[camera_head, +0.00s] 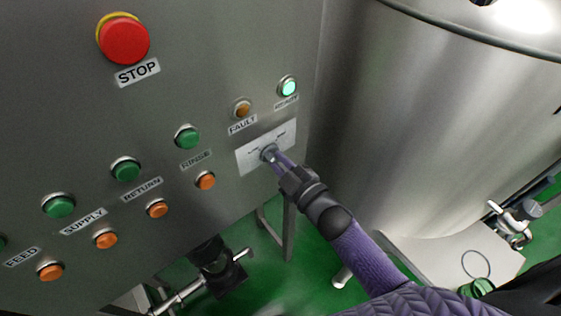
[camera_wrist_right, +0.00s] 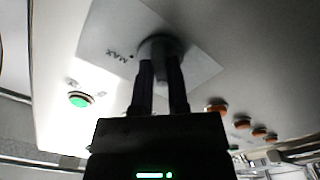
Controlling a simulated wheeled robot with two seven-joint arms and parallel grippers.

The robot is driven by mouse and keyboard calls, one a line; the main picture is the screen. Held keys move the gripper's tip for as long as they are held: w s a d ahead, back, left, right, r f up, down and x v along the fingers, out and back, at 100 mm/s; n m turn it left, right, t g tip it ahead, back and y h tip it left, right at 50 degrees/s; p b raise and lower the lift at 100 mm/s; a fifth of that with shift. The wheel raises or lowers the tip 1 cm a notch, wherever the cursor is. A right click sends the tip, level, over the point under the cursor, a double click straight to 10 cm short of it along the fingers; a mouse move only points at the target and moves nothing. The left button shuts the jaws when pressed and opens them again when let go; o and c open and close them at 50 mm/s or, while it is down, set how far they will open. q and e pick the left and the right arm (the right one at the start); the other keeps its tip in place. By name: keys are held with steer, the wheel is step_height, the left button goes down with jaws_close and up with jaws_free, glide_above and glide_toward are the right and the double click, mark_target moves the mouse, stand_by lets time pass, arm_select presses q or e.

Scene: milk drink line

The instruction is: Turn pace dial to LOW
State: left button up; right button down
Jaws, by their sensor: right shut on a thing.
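The pace dial (camera_head: 267,152) is a small dark knob on a pale label plate (camera_head: 246,160) at the lower right of the steel control panel. My right gripper (camera_head: 276,160) is at the dial with its fingers shut on it. In the right wrist view the dial (camera_wrist_right: 162,46) shows between the two dark fingers of the gripper (camera_wrist_right: 160,80). The word MAX reads beside the dial on the plate (camera_wrist_right: 200,68) in that view. The fingers and the low resolution hide the pointer and the other markings. My left gripper is not in view.
A large steel tank (camera_head: 430,130) stands close to the right of my arm. Pipe fittings (camera_head: 215,270) sit below the panel.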

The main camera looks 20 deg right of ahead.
stand_by(0.4)
steer(key=c, duration=0.6)
jaws_free()
steer(key=v, duration=1)
